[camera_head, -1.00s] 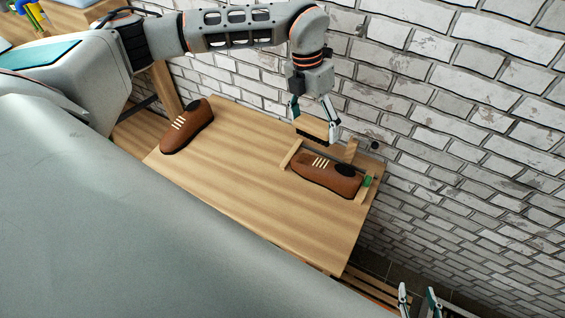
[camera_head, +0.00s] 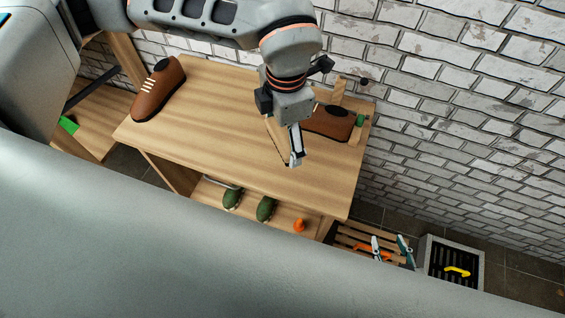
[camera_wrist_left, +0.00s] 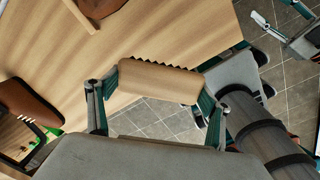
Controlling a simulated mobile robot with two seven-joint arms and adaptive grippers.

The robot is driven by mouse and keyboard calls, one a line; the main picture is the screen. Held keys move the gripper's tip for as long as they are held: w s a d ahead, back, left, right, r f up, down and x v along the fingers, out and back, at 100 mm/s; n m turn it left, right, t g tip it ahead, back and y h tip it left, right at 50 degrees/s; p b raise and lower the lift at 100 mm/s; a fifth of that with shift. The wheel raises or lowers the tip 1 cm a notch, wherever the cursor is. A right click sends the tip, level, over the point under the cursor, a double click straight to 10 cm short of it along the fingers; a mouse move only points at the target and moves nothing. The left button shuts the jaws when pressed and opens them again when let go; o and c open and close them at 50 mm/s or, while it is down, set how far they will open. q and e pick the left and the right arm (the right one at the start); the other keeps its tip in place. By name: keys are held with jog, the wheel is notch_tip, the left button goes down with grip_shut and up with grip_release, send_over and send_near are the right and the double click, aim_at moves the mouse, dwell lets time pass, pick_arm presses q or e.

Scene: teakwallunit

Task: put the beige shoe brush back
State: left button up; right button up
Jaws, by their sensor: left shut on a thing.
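The beige shoe brush (camera_wrist_left: 160,82) is a beige block with dark bristles along its far edge. It lies across the jaws of my left gripper (camera_wrist_left: 152,92) in the left wrist view, held from both ends. In the head view my left gripper (camera_head: 285,148) is above the wooden tabletop (camera_head: 220,120), in front of the right brown shoe. The brush (camera_head: 275,130) is partly hidden there by the fingers. My right gripper (camera_head: 391,250) is open and empty, low beside the table's right end.
A brown shoe (camera_head: 158,90) stands at the tabletop's left. Another brown shoe (camera_head: 330,120) sits between wooden strips at the right, partly hidden by my arm. Green objects (camera_head: 265,208) and an orange item (camera_head: 299,225) are on the shelf below. A grey grated box (camera_head: 450,262) stands on the floor.

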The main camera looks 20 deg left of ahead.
pick_arm(q)
send_near(283, 171)
notch_tip(283, 171, down, 5)
jog(key=shift+a+f+b, duration=0.15)
jog(key=shift+b, duration=0.15)
jog(key=shift+w+f, duration=0.15)
jog(key=shift+f, duration=0.25)
jog(key=o, duration=1.4)
jog(key=shift+f, duration=0.15)
jog(key=shift+r, duration=0.35)
notch_tip(283, 171, up, 10)
jog(key=shift+r, duration=0.85)
